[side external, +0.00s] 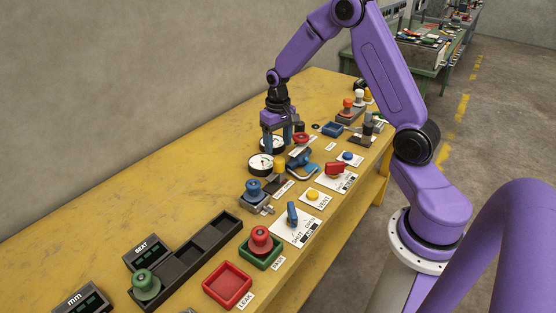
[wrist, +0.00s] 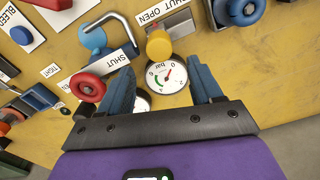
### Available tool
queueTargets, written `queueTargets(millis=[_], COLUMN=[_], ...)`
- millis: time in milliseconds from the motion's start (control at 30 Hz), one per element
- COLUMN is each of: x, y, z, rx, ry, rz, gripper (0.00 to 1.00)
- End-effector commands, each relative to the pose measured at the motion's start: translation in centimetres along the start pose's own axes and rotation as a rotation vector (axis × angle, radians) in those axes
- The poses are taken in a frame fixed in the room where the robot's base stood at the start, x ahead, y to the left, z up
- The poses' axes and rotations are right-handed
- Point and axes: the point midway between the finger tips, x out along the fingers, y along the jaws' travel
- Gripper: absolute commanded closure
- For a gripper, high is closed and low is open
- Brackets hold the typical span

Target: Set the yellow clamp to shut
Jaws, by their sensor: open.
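The yellow clamp shows as a yellow rounded knob (wrist: 158,45) on a grey metal block in the wrist view, beside a SHUT OPEN label (wrist: 160,11). In the side view its yellow top (side external: 280,165) stands just in front of the gauges. My gripper (side external: 283,146) points down over the back of the bench, behind the clamp. In the wrist view my gripper (wrist: 163,88) has its two blue fingers wide apart with nothing held; a white dial gauge (wrist: 167,75) shows between them. The knob lies beyond the fingertips, apart from them. I cannot tell the clamp's setting.
A second gauge (side external: 261,163) is close by. A blue part with a bent metal bar (wrist: 122,32) and a red round knob (wrist: 88,87) crowd one side; a blue-knobbed fixture (side external: 254,191) is on the other. The bench (side external: 120,205) is bare toward the wall.

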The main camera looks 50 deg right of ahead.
Motion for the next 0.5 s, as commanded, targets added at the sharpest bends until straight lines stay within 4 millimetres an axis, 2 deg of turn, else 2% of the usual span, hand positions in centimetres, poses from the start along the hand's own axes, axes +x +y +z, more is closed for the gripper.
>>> queueTargets(millis=[33,200,500], x=[1.1,4.0,6.8], y=[0.1,0.1,0.0], z=[0.1,0.1,0.0], rx=[0.001,0.001,0.001], ry=[-0.006,-0.004,0.0], rz=[0.001,0.001,0.0], gripper=[0.35,0.35,0.35])
